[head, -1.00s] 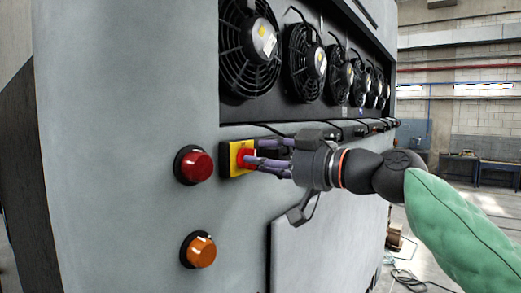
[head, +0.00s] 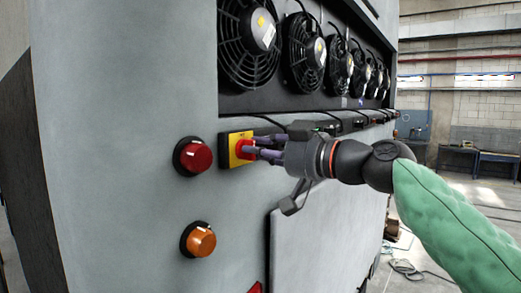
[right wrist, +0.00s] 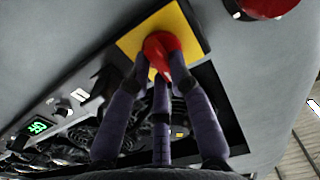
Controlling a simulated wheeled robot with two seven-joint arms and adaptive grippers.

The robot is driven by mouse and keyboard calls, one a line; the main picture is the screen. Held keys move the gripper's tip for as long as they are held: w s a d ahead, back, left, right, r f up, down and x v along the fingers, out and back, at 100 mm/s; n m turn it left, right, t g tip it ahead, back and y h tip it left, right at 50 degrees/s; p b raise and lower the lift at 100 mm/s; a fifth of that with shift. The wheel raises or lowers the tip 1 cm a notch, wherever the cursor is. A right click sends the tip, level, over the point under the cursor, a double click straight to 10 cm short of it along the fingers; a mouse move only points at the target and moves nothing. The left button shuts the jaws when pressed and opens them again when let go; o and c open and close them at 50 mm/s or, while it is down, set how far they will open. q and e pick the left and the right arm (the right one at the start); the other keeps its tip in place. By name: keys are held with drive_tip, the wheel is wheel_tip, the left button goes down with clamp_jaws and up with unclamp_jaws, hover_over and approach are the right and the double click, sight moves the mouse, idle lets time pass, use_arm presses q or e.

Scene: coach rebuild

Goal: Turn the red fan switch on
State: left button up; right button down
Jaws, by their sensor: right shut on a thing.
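The red fan switch (head: 242,149) is a rotary knob on a square yellow plate (head: 227,159), fixed to the grey coach panel below the row of fans. My right gripper (head: 254,148) reaches in from the right, with its purple-grey fingers closed around the knob. In the right wrist view the red knob (right wrist: 160,44) sits between the fingertips (right wrist: 158,75), in front of the yellow plate (right wrist: 190,25). The fingers partly hide the knob, and I cannot read its setting. My left gripper is not in view.
A red round lamp (head: 192,156) is just left of the switch, and an orange lamp (head: 200,241) is below. Several black fans (head: 249,42) fill the recess above. A green display (right wrist: 38,126) shows in the right wrist view.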

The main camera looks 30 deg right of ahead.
drive_tip(key=shift+f+m+p, duration=0.2)
drive_tip(key=shift+m+p, duration=0.1)
drive_tip(key=shift+m, duration=4.1)
drive_tip(key=shift+f+m+p, duration=0.2)
drive_tip(key=shift+m+p, duration=0.1)
drive_tip(key=shift+m, duration=4.1)
drive_tip(key=c, duration=1.1)
unclamp_jaws()
drive_tip(key=shift+w, duration=0.1)
